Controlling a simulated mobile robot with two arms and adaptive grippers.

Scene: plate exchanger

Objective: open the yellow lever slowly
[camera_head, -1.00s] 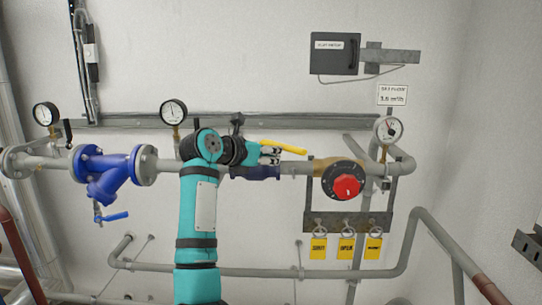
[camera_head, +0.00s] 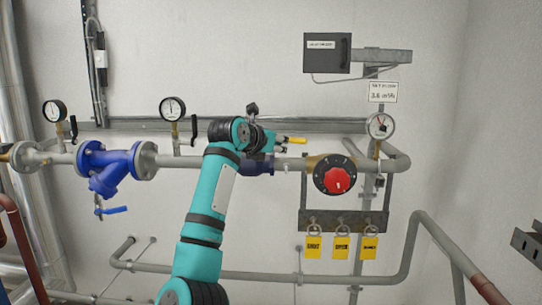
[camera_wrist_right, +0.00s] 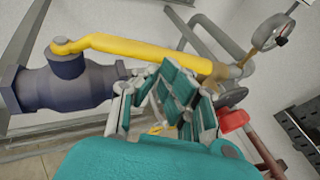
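The yellow lever (camera_head: 297,140) sits on the dark blue-grey valve (camera_head: 258,166) in the horizontal pipe. In the head view only its end shows, to the right of my right gripper (camera_head: 278,141). In the right wrist view the lever (camera_wrist_right: 130,47) runs from the top of the valve (camera_wrist_right: 70,87) to the right, across and close to the fingertips of my right gripper (camera_wrist_right: 165,72). The fingers are bent and partly overlap. I cannot tell whether they touch or grip the lever. My left gripper is not in view.
A black dial with a red knob (camera_head: 338,180) is on the pipe to the right. A gauge (camera_head: 380,126) stands above it. Yellow tags (camera_head: 342,247) hang below. A blue strainer (camera_head: 105,165) and two gauges are to the left.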

